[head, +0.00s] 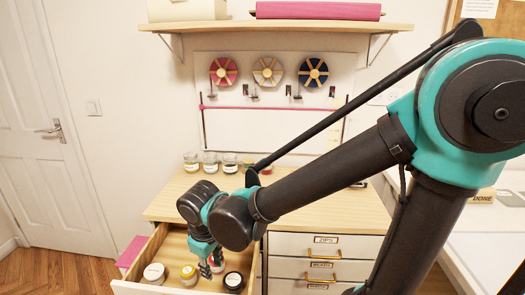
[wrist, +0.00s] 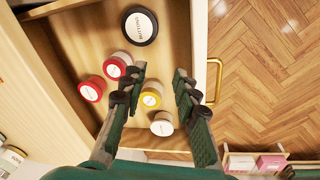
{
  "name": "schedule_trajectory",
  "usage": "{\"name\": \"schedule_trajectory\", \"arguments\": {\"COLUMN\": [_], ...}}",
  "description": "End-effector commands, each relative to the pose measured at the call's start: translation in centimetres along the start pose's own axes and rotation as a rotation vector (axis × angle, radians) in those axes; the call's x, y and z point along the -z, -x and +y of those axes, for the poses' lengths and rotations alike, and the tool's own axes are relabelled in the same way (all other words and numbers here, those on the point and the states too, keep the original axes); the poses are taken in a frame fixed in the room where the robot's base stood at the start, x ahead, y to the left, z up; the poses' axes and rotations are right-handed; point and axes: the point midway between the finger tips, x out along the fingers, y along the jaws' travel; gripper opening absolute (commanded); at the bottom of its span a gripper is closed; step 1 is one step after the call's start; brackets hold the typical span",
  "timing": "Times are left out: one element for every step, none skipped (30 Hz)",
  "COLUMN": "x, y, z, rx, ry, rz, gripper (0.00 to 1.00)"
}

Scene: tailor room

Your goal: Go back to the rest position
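My gripper (head: 211,270) hangs over the open top drawer (head: 172,246) in the head view. In the wrist view my gripper (wrist: 160,75) has its two fingers well apart, with nothing held between them. Below it in the drawer are a black-lidded jar (wrist: 139,26), two red-lidded jars (wrist: 117,65) (wrist: 92,88), a yellow-lidded jar (wrist: 150,97) and a white-lidded jar (wrist: 161,124). The yellow-lidded jar appears between the fingers in the picture. In the head view a red-lidded jar is partly hidden behind the gripper.
Several small jars (head: 210,164) stand at the back of the wooden counter (head: 318,212). A shelf (head: 270,26) with rolls and a wall board with spools (head: 267,71) are above. Closed labelled drawers (head: 325,241) are to the right. Open floor (wrist: 262,70) lies beyond the drawer front.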

Motion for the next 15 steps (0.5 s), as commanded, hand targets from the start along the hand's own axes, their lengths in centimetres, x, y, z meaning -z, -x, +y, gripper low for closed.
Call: {"name": "schedule_trajectory", "arguments": {"x": [-1.0,-1.6,-2.3,-2.9,-3.5,-4.4,-5.1,-5.8,-6.7,-7.5,-8.2,-9.2,-10.0,-10.8,-11.9], "y": [-0.4,-0.6,-0.8,-1.0,-1.2,-1.4,-1.6,-1.8,-2.0,-2.1,-2.3,-2.5,-2.7,-2.8,-3.0], "z": [2.0,3.0,4.2,5.2,6.1,7.2,8.1,8.9,9.9,10.7,11.4,12.3,12.9,13.5,14.3], "rx": [0.000,0.000,0.000,0.000,0.000,0.000,-0.001,-0.003,-0.005,-0.007,-0.009,-0.012,-0.014,-0.017,-0.021], "ry": [-0.059,-0.090,-0.131,-0.162,-0.193,-0.234,-0.265,-0.296,-0.338,-0.369,-0.400,-0.441,-0.472,-0.503,-0.544], "rz": [0.004,0.007,0.013,0.017,0.021,0.026,0.031,0.036,0.041,0.045,0.050,0.057,0.061,0.066,0.073], "gripper": [0.30,0.30,0.30,0.30,0.30,0.30,0.30,0.30,0.30,0.30,0.30,0.30,0.30,0.30,0.30]}}
